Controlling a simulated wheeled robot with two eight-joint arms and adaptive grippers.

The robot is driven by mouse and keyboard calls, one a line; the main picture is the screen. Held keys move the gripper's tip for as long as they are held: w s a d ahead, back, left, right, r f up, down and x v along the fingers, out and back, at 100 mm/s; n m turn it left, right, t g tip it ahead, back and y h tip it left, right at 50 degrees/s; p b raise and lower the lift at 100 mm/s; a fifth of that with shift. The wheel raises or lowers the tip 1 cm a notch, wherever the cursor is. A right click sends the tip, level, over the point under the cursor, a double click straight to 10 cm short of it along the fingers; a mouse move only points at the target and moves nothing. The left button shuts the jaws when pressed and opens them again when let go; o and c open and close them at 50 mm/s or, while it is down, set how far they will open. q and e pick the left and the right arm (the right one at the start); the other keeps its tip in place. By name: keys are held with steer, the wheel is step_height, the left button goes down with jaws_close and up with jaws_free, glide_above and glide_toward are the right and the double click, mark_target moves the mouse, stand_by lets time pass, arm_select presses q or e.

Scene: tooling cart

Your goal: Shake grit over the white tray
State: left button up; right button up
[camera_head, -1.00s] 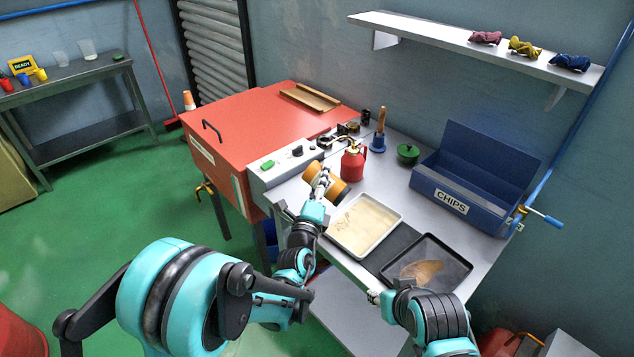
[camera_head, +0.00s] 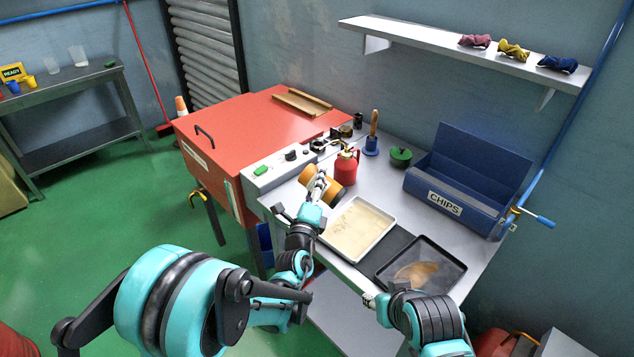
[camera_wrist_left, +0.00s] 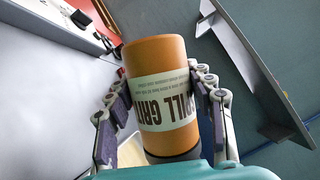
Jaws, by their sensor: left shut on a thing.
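My left gripper (camera_head: 319,187) is shut on an orange cylindrical grit shaker (camera_head: 308,175), held tilted near the upper-left end of the white tray (camera_head: 395,220). In the left wrist view, the shaker (camera_wrist_left: 155,58) sits between both fingers; its white label reads upside down, with "GRIT" partly legible. The white tray lies on the bench with a pale, sandy layer inside. Only a sliver of a pale surface shows low in the wrist view. My right gripper (camera_head: 371,300) is by the bench's front edge, near the dark tray; its fingers are too small to judge.
The dark tray (camera_head: 459,266) holds a brown patch. A red can (camera_head: 347,170), a blue-based bell-like tool (camera_head: 372,146), a green lidded pot (camera_head: 400,157) and an open blue CHIPS box (camera_head: 445,204) stand behind. A red cabinet (camera_head: 240,130) is left; a shelf (camera_head: 420,38) hangs above.

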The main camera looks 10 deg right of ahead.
mark_target(335, 182)
arm_select(q)
steer(key=shift+w+d, duration=1.5)
steer(key=shift+d, duration=0.2)
steer(key=shift+d, duration=0.1)
steer(key=shift+w+d, duration=1.5)
steer(key=shift+d, duration=0.15)
steer(key=shift+s+a+r, duration=0.35)
steer(key=shift+s+a, duration=0.05)
steer(key=shift+s, duration=0.9)
steer(key=shift+s+a+r, duration=0.3)
steer(key=shift+s+a, duration=0.1)
steer(key=shift+s, duration=0.95)
steer(key=shift+s+a+r, duration=0.35)
steer(key=shift+s+a, duration=0.05)
steer(key=shift+s, duration=0.9)
steer(key=shift+p, duration=0.3)
